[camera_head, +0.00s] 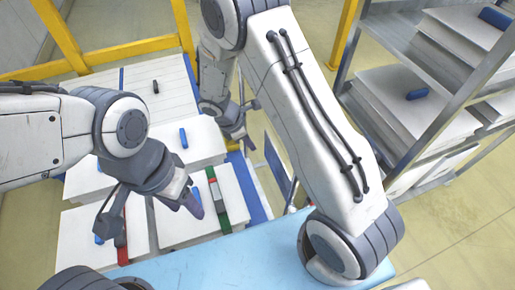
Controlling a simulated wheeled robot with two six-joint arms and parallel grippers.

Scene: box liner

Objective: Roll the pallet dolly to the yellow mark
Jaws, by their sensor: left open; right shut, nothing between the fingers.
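White boxes or slabs (185,228) with blue, red and green pieces on them stand in the middle left, with blue edging (253,198) showing at their right side. I cannot tell whether this blue edging belongs to the pallet dolly. I cannot make out a yellow mark on the floor. My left gripper (150,216) is open above the near white boxes, its fingers spread and nothing between them. My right gripper (246,140) is shut and empty beside the boxes' right side, partly hidden by my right arm.
A yellow rail frame (130,50) stands behind the boxes. A grey metal shelf (440,118) with white boxes and blue pieces is at the right. A light blue surface (225,262) lies in front. Floor (445,235) is clear at the lower right.

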